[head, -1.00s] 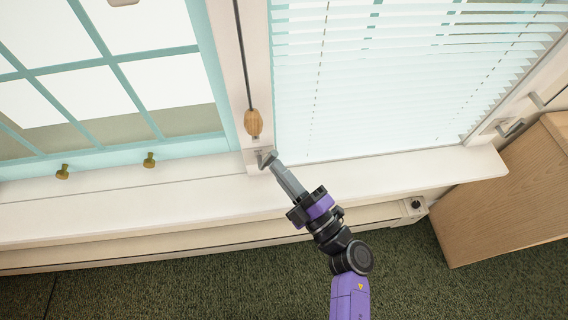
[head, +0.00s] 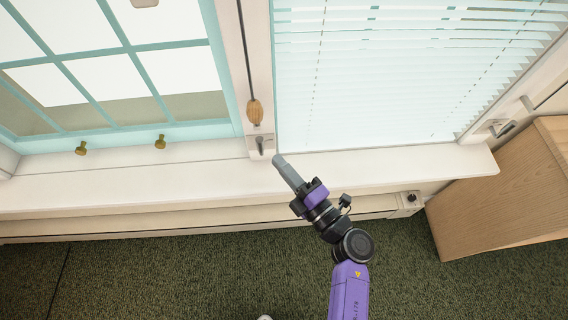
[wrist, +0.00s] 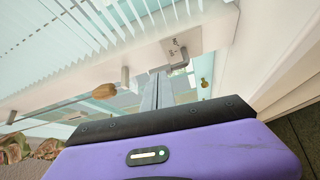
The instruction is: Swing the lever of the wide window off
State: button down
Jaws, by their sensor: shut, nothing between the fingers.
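A small grey metal lever (head: 260,146) sits on a pale plate at the foot of the post between the teal-gridded window (head: 110,75) and the window with blinds. In the head view it stands roughly upright. My gripper (head: 280,160) is shut and empty, just right of and below the lever, with a small gap in the picture. In the wrist view the shut fingers (wrist: 158,80) point towards a marked plate (wrist: 175,44) with a grey lever (wrist: 179,65). The marks are too small to read.
A wooden cord pull (head: 254,112) hangs just above the lever. White blinds (head: 390,80) cover the right window; another handle (head: 500,128) is at its right. The white sill (head: 120,185) is bare below two brass knobs. A wooden cabinet (head: 500,200) stands at the right.

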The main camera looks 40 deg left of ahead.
jog(key=s+d, duration=0.1)
jog(key=d, duration=0.9)
jog(key=shift+s+d+f, duration=0.15)
jog(key=shift+d+f, duration=0.1)
jog(key=shift+d, duration=0.1)
jog(key=w+d+r+m+t, duration=0.3)
jog(key=w+r+m+t, duration=0.2)
jog(key=r+t, duration=0.15)
jog(key=s+d+r+m+t+h, duration=0.1)
jog(key=d+r+m+t+h, duration=0.45)
jog(key=d+m+t, duration=0.5)
jog(key=s+d+m+h, duration=0.4)
jog(key=d+m+h, duration=0.1)
jog(key=d+m, duration=0.15)
jog(key=s+d+m+h, duration=0.4)
jog(key=d+m, duration=0.1)
jog(key=d, duration=0.2)
jog(key=s+d+m+g+h, duration=0.2)
jog(key=s+d+m, duration=0.1)
jog(key=s, duration=0.4)
jog(key=s+d+m+g+h, duration=0.2)
jog(key=s+d+m, duration=0.1)
jog(key=s, duration=0.4)
jog(key=shift+s+d+f+g, duration=0.3)
jog(key=shift+s+d, duration=0.1)
jog(key=shift+d, duration=0.5)
